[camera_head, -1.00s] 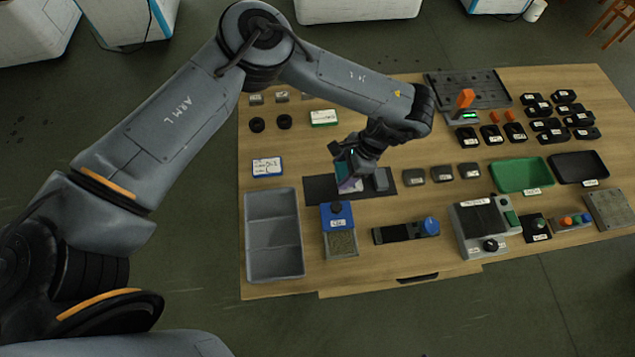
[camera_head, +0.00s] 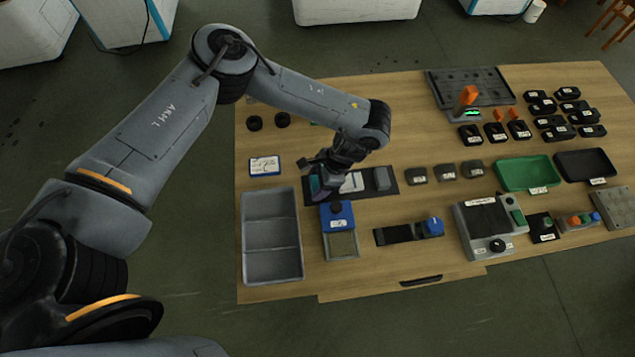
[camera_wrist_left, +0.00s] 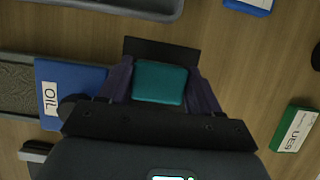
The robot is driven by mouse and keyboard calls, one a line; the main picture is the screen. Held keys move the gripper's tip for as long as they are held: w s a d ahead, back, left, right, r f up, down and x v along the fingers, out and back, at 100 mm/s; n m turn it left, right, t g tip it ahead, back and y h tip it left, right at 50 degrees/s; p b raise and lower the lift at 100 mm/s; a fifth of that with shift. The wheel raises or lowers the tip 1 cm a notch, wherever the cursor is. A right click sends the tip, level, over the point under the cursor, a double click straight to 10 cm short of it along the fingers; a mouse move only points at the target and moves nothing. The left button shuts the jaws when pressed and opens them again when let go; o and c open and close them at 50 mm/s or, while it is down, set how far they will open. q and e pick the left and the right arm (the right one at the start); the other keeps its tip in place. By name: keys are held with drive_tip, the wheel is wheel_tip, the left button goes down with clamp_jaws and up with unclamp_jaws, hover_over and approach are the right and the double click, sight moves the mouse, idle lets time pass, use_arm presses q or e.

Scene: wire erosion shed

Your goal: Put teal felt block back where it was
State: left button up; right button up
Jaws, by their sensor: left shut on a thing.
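The teal felt block (camera_head: 315,185) is between the fingers of my left gripper (camera_head: 316,187), which is shut on it. In the left wrist view the block (camera_wrist_left: 160,83) sits between the two dark fingers. It is over the left end of a dark mat (camera_head: 368,188). The mat's end (camera_wrist_left: 160,47) shows past the block in the left wrist view. I cannot tell whether the block touches the mat. A white piece (camera_head: 352,182) and a grey block (camera_head: 382,178) lie on the mat to the right. My right gripper is out of view.
A grey divided tray (camera_head: 271,220) stands to the front left. A blue-topped OIL box (camera_head: 337,215) is just in front of the mat. A blue-edged card (camera_head: 265,166) lies at left. In the wrist view a green-white UES box (camera_wrist_left: 294,128) lies at right.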

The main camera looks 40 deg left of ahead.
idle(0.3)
use_arm(q)
drive_tip(key=o, duration=1)
drive_tip(key=p+v, duration=0.4)
drive_tip(key=v, duration=0.8)
drive_tip(key=shift+w+r, duration=0.1)
